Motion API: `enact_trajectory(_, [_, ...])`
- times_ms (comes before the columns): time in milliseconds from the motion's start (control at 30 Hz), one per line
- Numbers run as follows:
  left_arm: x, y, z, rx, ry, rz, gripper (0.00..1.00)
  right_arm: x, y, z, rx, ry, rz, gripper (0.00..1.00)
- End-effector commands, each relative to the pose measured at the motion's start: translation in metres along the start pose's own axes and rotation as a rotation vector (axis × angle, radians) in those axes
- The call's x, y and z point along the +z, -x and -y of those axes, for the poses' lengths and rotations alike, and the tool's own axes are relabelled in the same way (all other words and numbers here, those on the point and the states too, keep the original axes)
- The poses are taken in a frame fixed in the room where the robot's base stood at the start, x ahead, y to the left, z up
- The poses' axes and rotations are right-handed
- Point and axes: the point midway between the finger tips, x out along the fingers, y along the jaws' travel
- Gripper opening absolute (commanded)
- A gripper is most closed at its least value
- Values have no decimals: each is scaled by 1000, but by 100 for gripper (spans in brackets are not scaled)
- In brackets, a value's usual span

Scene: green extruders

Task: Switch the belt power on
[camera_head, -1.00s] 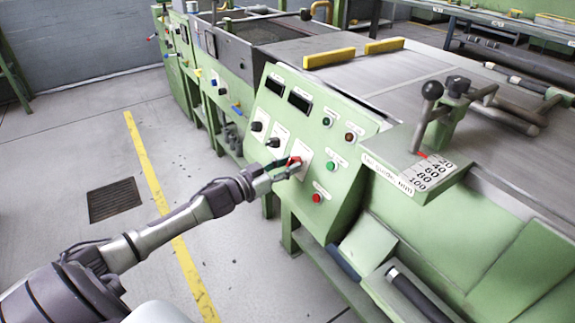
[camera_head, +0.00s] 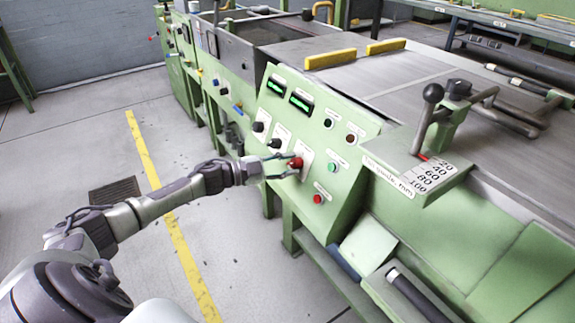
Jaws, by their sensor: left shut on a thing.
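The green control panel (camera_head: 352,176) stands in the middle of the view. A red rotary knob (camera_head: 297,163) sits on a pale plate at the panel's lower left. My left gripper (camera_head: 293,167) reaches in from the left with its fingers around this knob, shut on it. Two displays, one at the left (camera_head: 276,87) and one at the right (camera_head: 301,103), glow green. A pale green button (camera_head: 332,167) and a red button (camera_head: 318,198) are to the right of and below the knob. My right gripper is not in view.
Two black knobs, one upper (camera_head: 258,126) and one lower (camera_head: 275,143), sit close to my left gripper. A lever (camera_head: 427,117) with a scale stands right of the panel. The floor at the left is open, with a yellow line (camera_head: 168,215).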

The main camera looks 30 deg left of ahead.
Motion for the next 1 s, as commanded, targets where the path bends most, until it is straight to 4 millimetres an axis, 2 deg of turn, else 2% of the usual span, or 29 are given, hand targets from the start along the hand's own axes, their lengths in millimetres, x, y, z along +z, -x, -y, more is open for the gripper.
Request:
enact_trajectory(300, [0, 0, 0, 34, -76, -4, 0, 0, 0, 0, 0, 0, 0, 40])
enact_trajectory(733, [0, 0, 0, 37, -85, -5, 0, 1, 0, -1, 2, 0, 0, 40])
enact_trajectory(767, [0, 0, 0, 36, -85, -5, 37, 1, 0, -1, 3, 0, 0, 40])
enact_trajectory(900, [0, 0, 0, 36, -84, -5, 58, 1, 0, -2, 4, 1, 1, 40])
enact_trajectory(1000, [0, 0, 0, 35, -83, -5, 58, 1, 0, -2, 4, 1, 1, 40])
